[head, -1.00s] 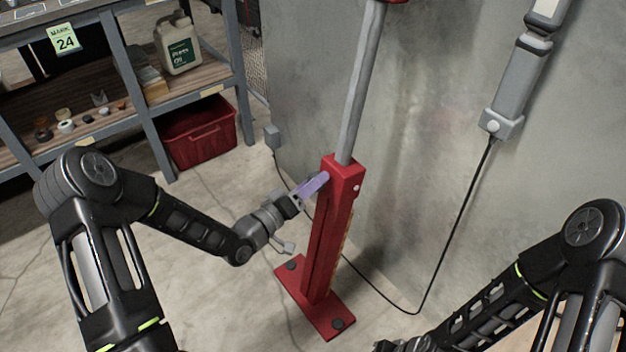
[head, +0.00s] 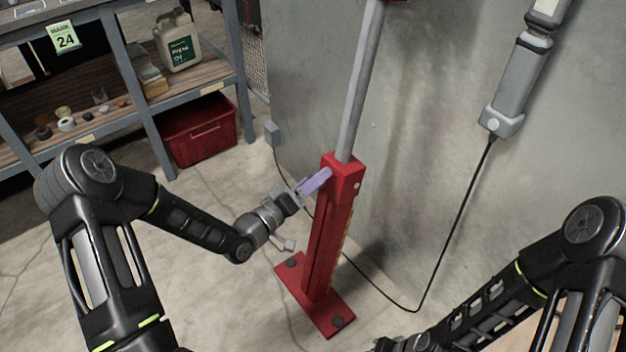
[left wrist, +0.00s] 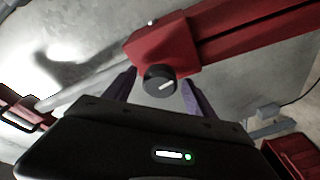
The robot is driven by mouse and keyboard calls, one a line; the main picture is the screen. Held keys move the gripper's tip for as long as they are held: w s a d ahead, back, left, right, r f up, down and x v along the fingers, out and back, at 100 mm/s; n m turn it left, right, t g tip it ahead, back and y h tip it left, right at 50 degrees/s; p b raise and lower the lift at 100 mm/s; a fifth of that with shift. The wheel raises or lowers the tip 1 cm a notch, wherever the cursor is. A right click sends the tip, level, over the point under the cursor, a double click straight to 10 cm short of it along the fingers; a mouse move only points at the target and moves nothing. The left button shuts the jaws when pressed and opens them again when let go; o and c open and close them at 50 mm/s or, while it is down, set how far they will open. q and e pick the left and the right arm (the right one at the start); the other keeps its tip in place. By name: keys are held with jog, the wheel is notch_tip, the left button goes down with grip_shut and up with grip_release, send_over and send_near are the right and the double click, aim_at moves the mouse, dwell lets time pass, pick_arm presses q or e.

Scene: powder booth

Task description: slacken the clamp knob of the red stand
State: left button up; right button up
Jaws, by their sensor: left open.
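The red stand (head: 330,225) stands upright on the floor, with a grey pole (head: 362,80) rising from its top. In the left wrist view the black clamp knob (left wrist: 160,79) with a white mark sticks out of the stand's red collar (left wrist: 165,45). My left gripper (head: 318,180), with purple fingers, is at the left side of the collar. In the left wrist view its open fingers (left wrist: 157,90) lie on either side of the knob, with gaps showing. In the head view the knob is hidden. My right arm is at lower right; its gripper's fingers do not show.
A shelf (head: 195,88) with a jug (head: 178,42) and small items stands at left. A red bin (head: 200,132) sits under it. A grey wall is behind the stand. A black cable (head: 455,225) hangs from a grey device (head: 510,95) and runs along the floor.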

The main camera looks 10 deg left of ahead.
pick_arm(q)
jog(key=v, duration=0.7)
jog(key=shift+s+a+p, duration=0.2)
jog(key=shift+s+p, duration=0.15)
jog(key=shift+p, duration=0.05)
jog(key=shift+f, duration=0.1)
